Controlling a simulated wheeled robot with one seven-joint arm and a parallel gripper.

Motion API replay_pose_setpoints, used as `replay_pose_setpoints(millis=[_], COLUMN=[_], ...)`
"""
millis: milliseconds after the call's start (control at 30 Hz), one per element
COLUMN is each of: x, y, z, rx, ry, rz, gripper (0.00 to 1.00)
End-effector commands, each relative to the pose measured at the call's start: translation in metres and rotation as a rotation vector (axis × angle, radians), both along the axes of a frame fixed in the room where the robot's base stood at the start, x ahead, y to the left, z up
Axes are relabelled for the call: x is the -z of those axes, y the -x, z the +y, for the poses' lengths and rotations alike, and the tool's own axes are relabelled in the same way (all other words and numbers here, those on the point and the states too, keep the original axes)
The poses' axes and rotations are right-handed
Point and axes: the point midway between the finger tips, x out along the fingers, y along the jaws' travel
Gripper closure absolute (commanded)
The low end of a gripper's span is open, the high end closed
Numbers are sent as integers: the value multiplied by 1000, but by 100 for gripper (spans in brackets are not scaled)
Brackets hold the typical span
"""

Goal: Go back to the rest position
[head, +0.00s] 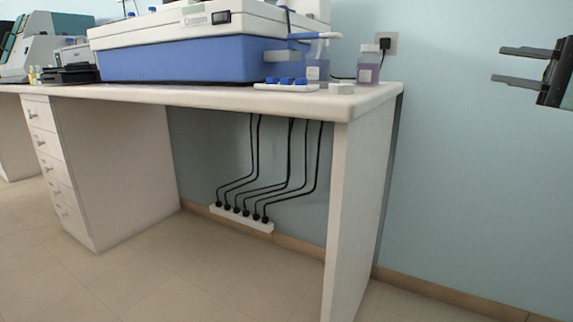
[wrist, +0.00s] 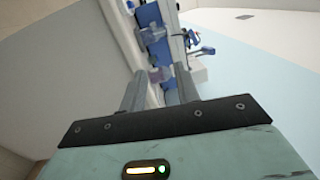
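My gripper (head: 500,64) is at the upper right of the head view, in front of the pale blue wall and to the right of the bench's end. Its two dark fingers are apart with nothing between them. In the wrist view my gripper (wrist: 160,85) shows both fingers with a gap, pointing toward the bench items, which look sideways. It touches nothing that I can see.
A white bench (head: 200,95) carries a blue and white machine (head: 185,58), two bottles (head: 368,65) (head: 317,68) and a small white tray with blue pieces (head: 286,86). A power strip (head: 241,219) lies below. The wall right of the bench is bare.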

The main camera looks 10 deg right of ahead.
Motion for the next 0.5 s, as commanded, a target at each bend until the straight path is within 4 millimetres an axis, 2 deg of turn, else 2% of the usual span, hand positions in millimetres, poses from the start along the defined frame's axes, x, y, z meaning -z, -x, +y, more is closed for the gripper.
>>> replay_pose_setpoints(millis=[267, 500], x=[27, 73], y=[-6, -1], z=[45, 115], rx=[-80, -213], ry=[53, 172], rz=[115, 277], gripper=[68, 68])
